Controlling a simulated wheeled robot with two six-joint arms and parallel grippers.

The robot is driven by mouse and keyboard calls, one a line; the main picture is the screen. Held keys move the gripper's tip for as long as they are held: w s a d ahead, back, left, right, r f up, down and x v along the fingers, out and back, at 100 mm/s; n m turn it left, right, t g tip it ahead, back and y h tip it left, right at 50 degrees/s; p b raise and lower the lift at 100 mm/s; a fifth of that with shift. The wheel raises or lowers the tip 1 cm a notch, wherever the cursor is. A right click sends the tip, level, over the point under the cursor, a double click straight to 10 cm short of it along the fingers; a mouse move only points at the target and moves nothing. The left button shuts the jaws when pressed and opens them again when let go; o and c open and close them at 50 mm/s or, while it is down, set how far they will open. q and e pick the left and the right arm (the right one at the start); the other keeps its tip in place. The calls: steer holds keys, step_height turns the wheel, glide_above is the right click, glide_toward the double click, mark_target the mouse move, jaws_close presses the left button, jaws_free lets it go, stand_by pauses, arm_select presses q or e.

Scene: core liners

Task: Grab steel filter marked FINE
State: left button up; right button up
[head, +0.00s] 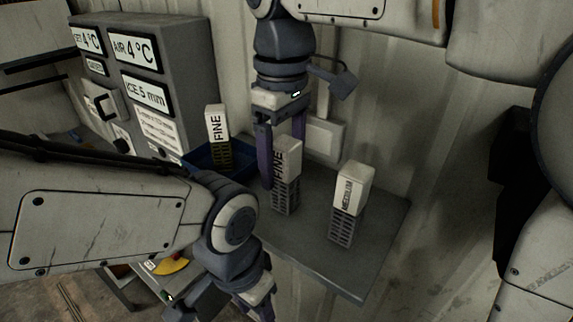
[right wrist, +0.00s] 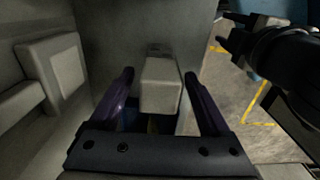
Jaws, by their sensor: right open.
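The steel FINE filter (head: 286,178) stands upright on the grey shelf, with a white top and grey perforated lower part. Another FINE filter (head: 217,132), with a yellowish lower part, stands in a blue tray. A MEDIUM filter (head: 349,204) with a grey lower part stands to the right. My right gripper (head: 279,160) points down, open, its purple fingers close to the steel FINE filter's top. In the right wrist view a white block (right wrist: 160,85) shows between the fingertips, its label unseen. My left gripper (head: 245,308) is low in the head view, its tips cut off.
The blue tray (head: 195,161) sits left of the steel filter, beside a grey cabinet (head: 180,60) with printed signs. A corrugated wall rises behind, with a pale box (head: 325,138) on it. The shelf (head: 375,250) is bare at its front right.

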mark_target(284, 178)
steer(key=shift+f+p, duration=0.3)
steer(key=shift+f, duration=1.55)
jaws_close()
steer(key=shift+r, duration=0.2)
